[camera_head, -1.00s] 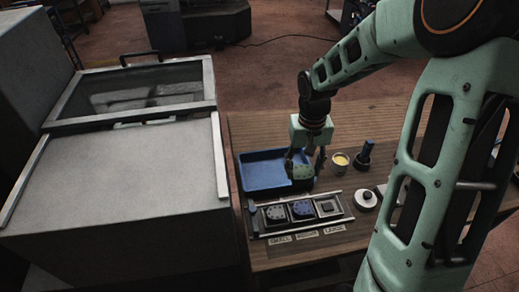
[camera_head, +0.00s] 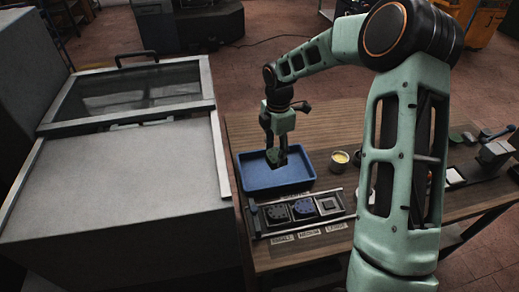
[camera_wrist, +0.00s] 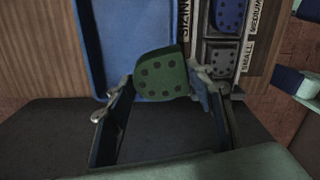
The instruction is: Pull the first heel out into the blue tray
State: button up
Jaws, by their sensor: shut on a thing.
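My gripper (camera_head: 276,156) is over the blue tray (camera_head: 284,187). It is shut on a green heel (camera_wrist: 161,72) with a ring of small dark holes, held between its two fingertips. In the head view the heel appears against the tray's inside. I cannot tell whether it touches the tray floor. The rest of the tray looks empty. In the wrist view the tray (camera_wrist: 98,38) shows behind and to the left of the heel.
In front of the tray is a rack (camera_head: 263,231) labelled small, medium and large. It holds a dark heel (camera_head: 277,212), a blue heel (camera_head: 303,208) and a grey square piece (camera_head: 327,204). A yellow-filled cup (camera_head: 340,157) stands right of the tray. A large grey cabinet (camera_head: 110,180) is at left.

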jog(key=shift+w+a+f+n+b, duration=0.75)
jog(key=shift+f+n, duration=0.75)
jog(key=shift+n, duration=1.05)
jog(key=shift+w+a+f+n+b, duration=0.6)
jog(key=shift+w+a+f+n, duration=0.6)
jog(key=shift+n, duration=1.4)
jog(key=shift+w+a+f+n+b, duration=0.6)
jog(key=shift+f+n, duration=1.15)
jog(key=shift+n, duration=0.8)
jog(key=shift+d+f, duration=0.1)
jog(key=shift+f, duration=0.15)
jog(key=shift+w+f+b, duration=0.1)
jog(key=shift+f+b, duration=1.2)
jog(key=shift+f, duration=0.9)
jog(key=o, duration=1.5)
jog(key=shift+c, duration=0.2)
